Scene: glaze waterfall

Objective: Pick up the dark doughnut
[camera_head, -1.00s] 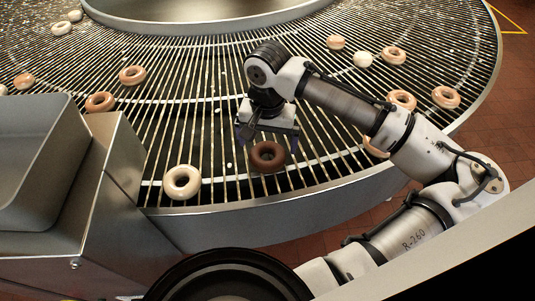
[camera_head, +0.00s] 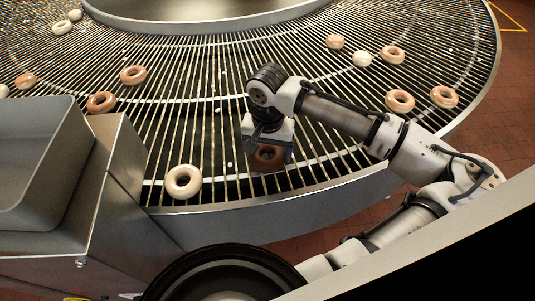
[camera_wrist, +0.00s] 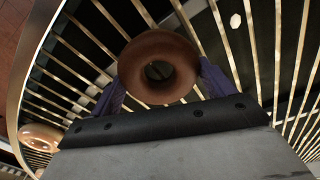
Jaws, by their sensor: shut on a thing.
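The dark doughnut (camera_head: 268,160) is brown and ring-shaped, near the front edge of the round wire rack. My gripper (camera_head: 267,158) is over it from above, and its body hides the doughnut's upper part in the head view. In the wrist view the dark doughnut (camera_wrist: 158,67) sits between my two bluish fingers, one on each side. My gripper (camera_wrist: 160,82) is shut on it. I cannot tell whether the doughnut is clear of the rack bars.
A white doughnut (camera_head: 183,182) lies to the left on the rack (camera_head: 213,155). Several paler doughnuts lie farther back, including a tan one (camera_head: 399,100) at the right. A steel bin (camera_head: 45,150) stands at the left. A metal rim (camera_head: 300,213) borders the rack's front.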

